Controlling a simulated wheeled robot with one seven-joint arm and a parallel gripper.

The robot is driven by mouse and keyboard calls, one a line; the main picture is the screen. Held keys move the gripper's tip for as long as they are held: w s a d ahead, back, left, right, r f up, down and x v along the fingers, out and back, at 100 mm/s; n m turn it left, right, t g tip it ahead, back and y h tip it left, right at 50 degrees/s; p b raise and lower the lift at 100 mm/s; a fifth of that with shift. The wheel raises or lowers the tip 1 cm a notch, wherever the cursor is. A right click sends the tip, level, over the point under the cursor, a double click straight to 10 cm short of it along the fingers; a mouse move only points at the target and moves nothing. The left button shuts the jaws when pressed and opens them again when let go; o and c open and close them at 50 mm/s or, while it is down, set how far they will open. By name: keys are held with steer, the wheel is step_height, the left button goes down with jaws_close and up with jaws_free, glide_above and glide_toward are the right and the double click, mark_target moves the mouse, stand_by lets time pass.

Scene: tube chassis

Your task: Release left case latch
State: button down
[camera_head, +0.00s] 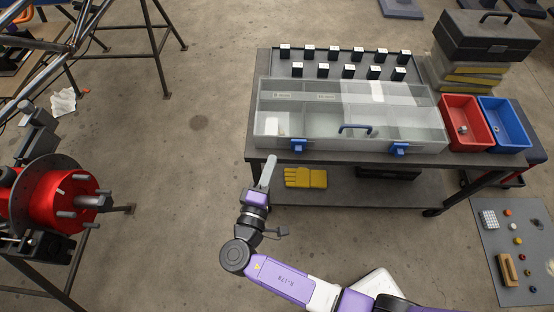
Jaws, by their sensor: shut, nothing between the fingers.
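The clear-lidded case (268,127) lies on the dark cart top (438,158), with its lid down over several compartments. Its left latch (298,146) is a blue tab on the front face near the left end. The right latch (398,149) is a matching blue tab, and a blue handle (355,128) sits between them. My gripper (270,160) is shut and empty. Its tip is to the left of the left latch and slightly below it in the picture, apart from it. Whether the left latch is fastened is too small to tell.
Small black-and-white blocks (333,51) stand behind the case. A red bin (463,128) and a blue bin (503,124) sit at right. A red hub (60,200) stands at far left, with open floor between.

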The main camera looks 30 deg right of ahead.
steer(key=v, duration=0.7)
steer(key=shift+a+r, duration=0.1)
steer(key=shift+a, duration=0.05)
stand_by(0.3)
